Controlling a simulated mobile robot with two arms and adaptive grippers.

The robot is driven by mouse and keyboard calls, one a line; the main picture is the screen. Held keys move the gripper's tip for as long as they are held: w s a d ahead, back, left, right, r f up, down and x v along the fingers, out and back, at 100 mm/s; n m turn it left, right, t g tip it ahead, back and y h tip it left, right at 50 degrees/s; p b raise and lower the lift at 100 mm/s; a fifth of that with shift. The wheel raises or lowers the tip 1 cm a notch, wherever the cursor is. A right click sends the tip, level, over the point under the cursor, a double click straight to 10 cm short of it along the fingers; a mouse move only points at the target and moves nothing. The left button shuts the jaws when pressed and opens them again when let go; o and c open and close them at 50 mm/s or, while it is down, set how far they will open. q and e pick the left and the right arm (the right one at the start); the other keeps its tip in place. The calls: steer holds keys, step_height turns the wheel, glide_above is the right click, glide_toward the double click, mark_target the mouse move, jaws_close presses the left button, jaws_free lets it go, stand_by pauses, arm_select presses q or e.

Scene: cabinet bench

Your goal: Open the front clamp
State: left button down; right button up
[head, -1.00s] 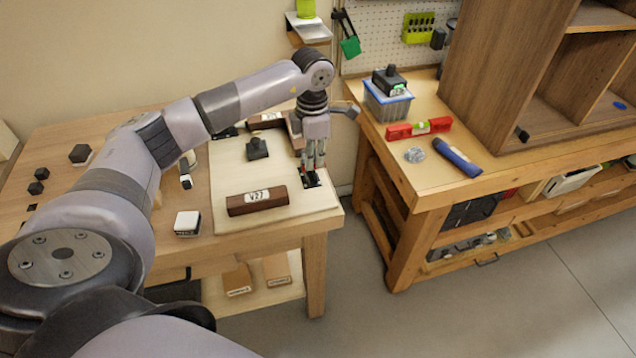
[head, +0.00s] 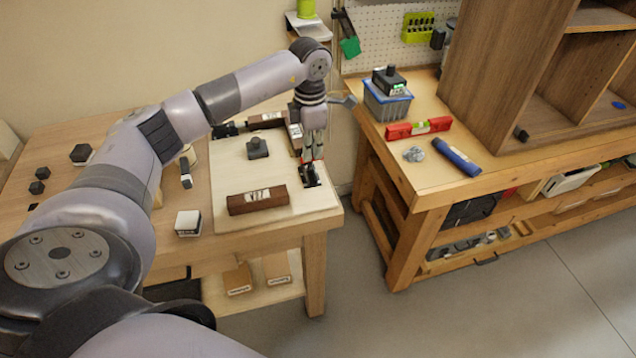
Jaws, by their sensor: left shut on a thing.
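The front clamp (head: 311,179) is a small black fixture at the right edge of the pale board, near the front corner of the left bench. My left gripper (head: 313,157) points down just above and behind it, with its fingers shut on the clamp's handle, where a bit of red (head: 306,165) shows. The fingers hide most of the handle, so its exact angle is hard to tell. My right gripper is not in view.
A brown labelled block (head: 257,201) lies left of the clamp on the pale board (head: 235,170). A dark knobbed piece (head: 257,148) sits farther back. A white-topped block (head: 188,222) stands left of the board. A gap separates this bench from the right workbench (head: 420,180).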

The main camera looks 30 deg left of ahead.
arm_select(q)
steer(key=shift+a+f, duration=0.25)
